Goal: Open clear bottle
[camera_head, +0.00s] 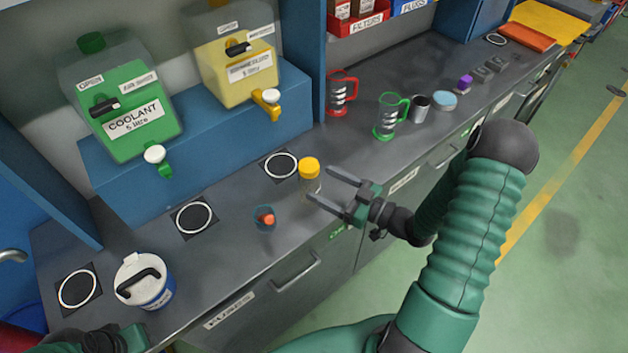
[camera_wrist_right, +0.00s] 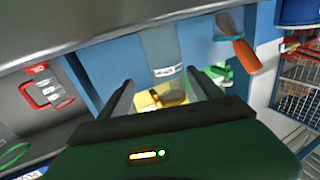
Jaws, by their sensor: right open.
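The clear bottle (camera_head: 312,187) with a yellow cap (camera_head: 309,167) stands upright on the grey counter, near the middle of the head view. My right gripper (camera_head: 318,183) is open beside the bottle, its two fingers pointing toward it from the right. The right wrist view shows the scene roughly upside down: the clear, labelled bottle body (camera_wrist_right: 160,48) is above, and the yellow cap (camera_wrist_right: 160,97) appears between the open fingers. I cannot tell whether they touch it. My left gripper (camera_head: 108,342) is partly in view at the lower left; its jaws are unclear.
A small clear cup with an orange item (camera_head: 265,218) stands left of the bottle. A white lidded tub (camera_head: 145,281) is farther left. Ringed dark pads (camera_head: 195,217) lie on the counter. Coolant (camera_head: 130,110) and yellow (camera_head: 238,66) tanks stand behind. Red (camera_head: 342,92) and green (camera_head: 391,115) jugs are at right.

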